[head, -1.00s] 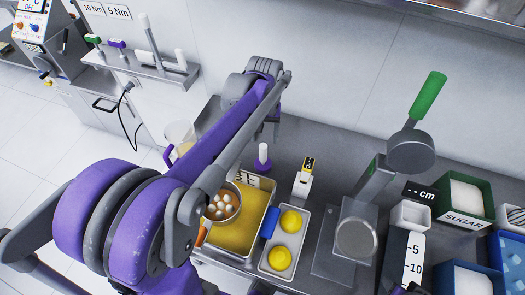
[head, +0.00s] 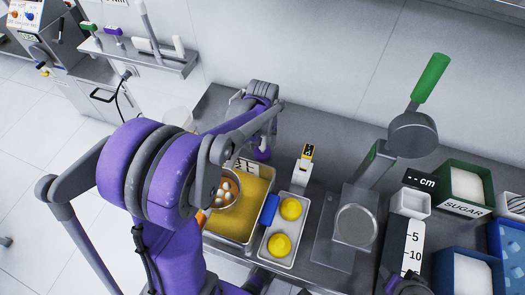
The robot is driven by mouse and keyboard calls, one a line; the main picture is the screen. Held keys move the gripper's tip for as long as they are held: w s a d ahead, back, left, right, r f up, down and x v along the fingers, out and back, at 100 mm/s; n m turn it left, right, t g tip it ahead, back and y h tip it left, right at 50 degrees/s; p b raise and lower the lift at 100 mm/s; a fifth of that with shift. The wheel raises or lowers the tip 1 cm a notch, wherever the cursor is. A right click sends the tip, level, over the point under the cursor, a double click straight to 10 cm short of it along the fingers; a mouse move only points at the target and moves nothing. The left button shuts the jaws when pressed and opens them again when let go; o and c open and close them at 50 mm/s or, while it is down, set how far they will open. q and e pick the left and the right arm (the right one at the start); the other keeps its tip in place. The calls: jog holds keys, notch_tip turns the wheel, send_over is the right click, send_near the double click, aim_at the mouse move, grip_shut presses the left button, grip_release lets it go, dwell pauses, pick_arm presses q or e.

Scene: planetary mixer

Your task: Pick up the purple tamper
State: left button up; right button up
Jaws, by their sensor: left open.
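The purple tamper (head: 262,154) stands on the steel counter, behind the yellow tray. Only its purple base shows clearly; its white handle is mostly hidden behind my left gripper. My left gripper (head: 266,137) points down over the tamper with its fingers open at the handle. I cannot tell whether the handle is between the fingers or whether they touch it.
In front of the tamper are a yellow tray (head: 262,197), a pan of eggs (head: 233,199) and a tray with two yellow balls (head: 267,245). A small white-and-yellow device (head: 303,170) stands to the right, then a green-handled press (head: 413,136). The counter behind is clear.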

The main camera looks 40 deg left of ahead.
pick_arm(q)
grip_shut()
dwell(0.3)
jog(key=shift+r, duration=0.1)
